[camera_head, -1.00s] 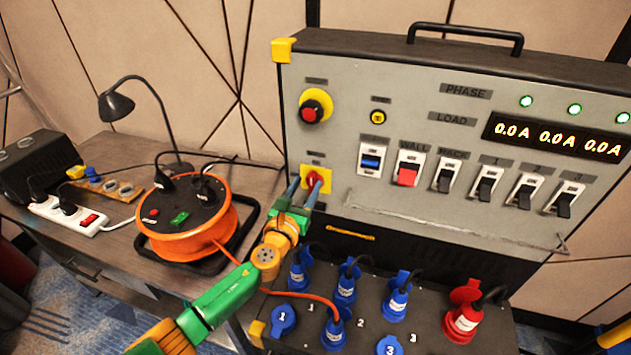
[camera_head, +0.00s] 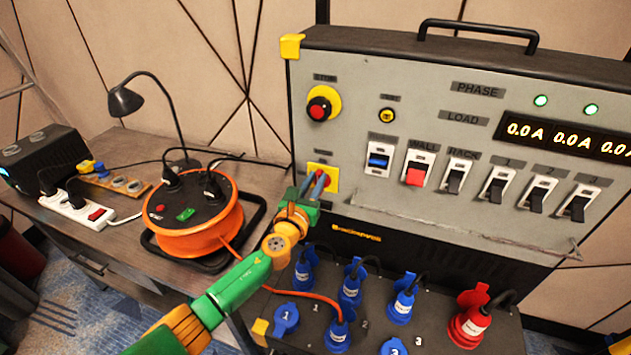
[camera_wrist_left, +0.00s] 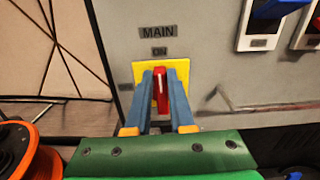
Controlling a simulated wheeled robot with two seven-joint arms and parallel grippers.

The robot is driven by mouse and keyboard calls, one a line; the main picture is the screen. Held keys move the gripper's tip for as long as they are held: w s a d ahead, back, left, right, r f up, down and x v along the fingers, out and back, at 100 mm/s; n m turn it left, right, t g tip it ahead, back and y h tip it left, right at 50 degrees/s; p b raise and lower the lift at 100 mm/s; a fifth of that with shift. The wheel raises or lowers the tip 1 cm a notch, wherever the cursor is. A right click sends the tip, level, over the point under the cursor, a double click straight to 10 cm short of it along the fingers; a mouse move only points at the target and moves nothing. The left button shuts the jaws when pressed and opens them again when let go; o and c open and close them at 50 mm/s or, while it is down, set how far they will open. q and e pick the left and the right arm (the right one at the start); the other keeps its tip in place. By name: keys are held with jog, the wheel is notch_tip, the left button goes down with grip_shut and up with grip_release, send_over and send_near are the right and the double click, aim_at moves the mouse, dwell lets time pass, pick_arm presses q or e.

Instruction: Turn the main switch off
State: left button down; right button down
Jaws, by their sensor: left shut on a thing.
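The main switch is a red rotary handle (camera_wrist_left: 162,88) on a yellow plate (camera_wrist_left: 182,72), under a MAIN label and an ON label in the left wrist view. Its red handle stands upright with a white line on it. In the head view its yellow plate (camera_head: 331,172) is at the lower left of the grey panel. My left gripper (camera_head: 318,184) is shut on the red handle, one blue finger on each side; the left wrist view also shows the gripper (camera_wrist_left: 161,90). The fingers partly hide the handle in the head view. My right gripper is not in view.
Above the switch is a red stop button (camera_head: 319,108) on yellow. Breaker switches (camera_head: 416,172) line the panel to the right. Blue plugs (camera_head: 350,288) stand below. An orange cable reel (camera_head: 200,235) sits left of my arm.

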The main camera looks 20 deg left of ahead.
pick_arm(q)
jog(key=n+b, duration=0.1)
jog(key=n, duration=0.2)
jog(key=a+n, duration=0.1)
jog(key=n, duration=0.2)
jog(key=a+f+n+b, duration=0.1)
jog(key=n, duration=0.1)
jog(key=shift+a+n+b, duration=0.1)
jog(key=shift+n+b, duration=0.2)
jog(key=shift+n, duration=0.1)
jog(key=shift+a+f+n+b, duration=0.15)
jog(key=shift+f+n+b, duration=0.2)
jog(key=shift+n, duration=1.05)
jog(key=shift+a+f+n+b, duration=0.15)
jog(key=shift+f+n+b, duration=0.2)
jog(key=shift+n, duration=1.05)
jog(key=shift+a+f+n+b, duration=0.15)
jog(key=shift+f+n+b, duration=0.2)
jog(key=shift+n, duration=1.35)
jog(key=c, duration=0.8)
grip_release()
jog(key=shift+w+d+f, duration=0.1)
jog(key=shift+w, duration=0.05)
